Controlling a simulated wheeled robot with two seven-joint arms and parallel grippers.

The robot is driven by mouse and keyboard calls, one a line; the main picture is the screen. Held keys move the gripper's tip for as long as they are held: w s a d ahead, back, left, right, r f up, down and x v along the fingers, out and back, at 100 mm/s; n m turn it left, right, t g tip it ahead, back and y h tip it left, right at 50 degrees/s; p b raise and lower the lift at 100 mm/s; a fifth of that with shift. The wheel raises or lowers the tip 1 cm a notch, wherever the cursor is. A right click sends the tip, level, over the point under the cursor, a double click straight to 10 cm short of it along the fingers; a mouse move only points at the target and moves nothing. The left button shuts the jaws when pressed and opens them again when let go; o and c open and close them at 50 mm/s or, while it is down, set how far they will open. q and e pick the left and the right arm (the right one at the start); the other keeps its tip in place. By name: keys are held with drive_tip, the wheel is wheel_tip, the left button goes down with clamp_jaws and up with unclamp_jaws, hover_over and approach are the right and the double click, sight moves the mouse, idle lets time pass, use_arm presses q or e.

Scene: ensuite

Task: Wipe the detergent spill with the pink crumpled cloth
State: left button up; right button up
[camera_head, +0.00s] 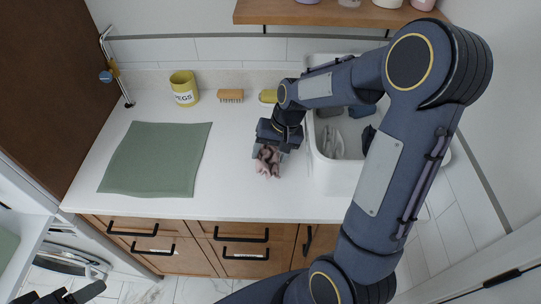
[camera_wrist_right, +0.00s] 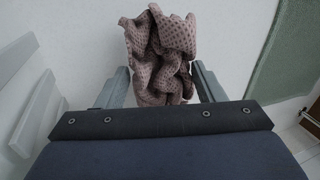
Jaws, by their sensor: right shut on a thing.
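The pink crumpled cloth (camera_head: 268,163) is at my right gripper (camera_head: 266,146), over the white counter just left of the sink. In the right wrist view the cloth (camera_wrist_right: 162,55) sits bunched between the two fingers of my right gripper (camera_wrist_right: 162,85), which is shut on it. I cannot tell whether the cloth touches the counter. No detergent spill can be made out; the gripper and cloth may hide it. A small dark part of my left gripper (camera_head: 75,294) shows at the bottom left of the head view, away from the counter; its jaw state is unclear.
A green mat (camera_head: 155,158) lies on the left of the counter (camera_head: 230,190). A yellow pegs pot (camera_head: 184,88), a wooden brush (camera_head: 230,96) and a yellow item (camera_head: 268,96) stand along the back. The white sink (camera_head: 338,178) with dark items is on the right. A wooden shelf (camera_head: 310,14) hangs above.

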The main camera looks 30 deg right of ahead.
drive_tip(key=shift+a+r+p, duration=0.2)
drive_tip(key=shift+r+p, duration=0.1)
drive_tip(key=shift+r, duration=0.3)
drive_tip(key=shift+r+p, duration=0.3)
drive_tip(key=shift+r, duration=0.1)
drive_tip(key=shift+d+r+p, duration=0.1)
drive_tip(key=shift+r+p, duration=0.5)
drive_tip(key=shift+r, duration=0.1)
drive_tip(key=shift+r+p, duration=0.9)
drive_tip(key=shift+r, duration=0.35)
drive_tip(key=shift+f, duration=0.15)
